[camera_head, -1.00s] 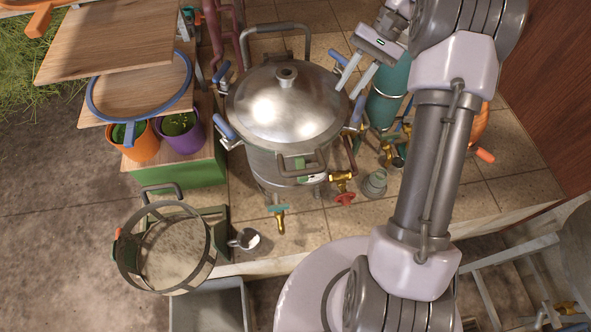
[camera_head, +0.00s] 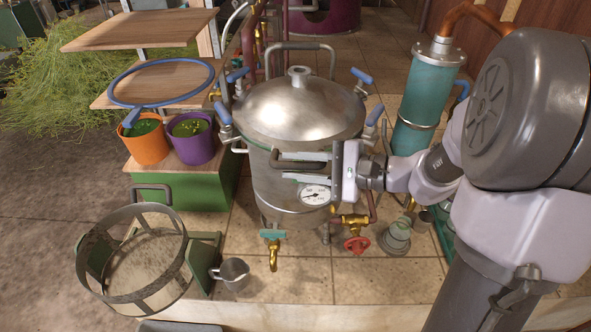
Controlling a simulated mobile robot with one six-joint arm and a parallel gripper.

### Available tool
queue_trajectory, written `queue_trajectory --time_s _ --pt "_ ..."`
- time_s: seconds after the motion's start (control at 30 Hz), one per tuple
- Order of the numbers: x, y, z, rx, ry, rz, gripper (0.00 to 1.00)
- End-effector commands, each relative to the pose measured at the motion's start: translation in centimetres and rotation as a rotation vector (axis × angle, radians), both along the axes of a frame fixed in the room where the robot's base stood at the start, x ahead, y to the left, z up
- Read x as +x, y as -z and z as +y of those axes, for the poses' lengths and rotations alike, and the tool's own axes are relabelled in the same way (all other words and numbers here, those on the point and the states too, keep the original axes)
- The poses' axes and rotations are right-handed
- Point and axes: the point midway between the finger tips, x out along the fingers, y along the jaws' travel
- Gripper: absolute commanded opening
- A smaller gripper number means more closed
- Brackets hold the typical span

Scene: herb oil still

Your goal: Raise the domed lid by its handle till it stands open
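My gripper (camera_head: 286,167) comes in from the right in front of the pot. Its two pale fingers point left, one above the other, with a gap between them. They lie at the level of the handle, which shows between them. Whether they touch it, I cannot tell.
Blue-handled clamps (camera_head: 370,115) stick out around the pot's rim. A tall hoop (camera_head: 304,47) stands behind the lid. A pressure gauge (camera_head: 314,194) and red valve (camera_head: 356,244) sit below my gripper. A teal cylinder (camera_head: 425,95) stands to the right, a mesh basket (camera_head: 165,235) front left.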

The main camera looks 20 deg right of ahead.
Motion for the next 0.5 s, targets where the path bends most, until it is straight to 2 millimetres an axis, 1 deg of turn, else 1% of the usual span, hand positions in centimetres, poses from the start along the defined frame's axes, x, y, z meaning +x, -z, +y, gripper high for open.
queue_trajectory --time_s 0.23,0.3,0.37,0.5 --pt "0.15 0.03 0.19 -0.001 -0.001 0.001 0.25" --pt "0.14 0.03 0.18 -0.001 -0.001 0.001 0.11" --pt "0.14 0.03 0.18 -0.001 -0.001 0.001 0.0" --pt "0.14 0.03 0.18 -0.001 -0.001 0.001 0.0"
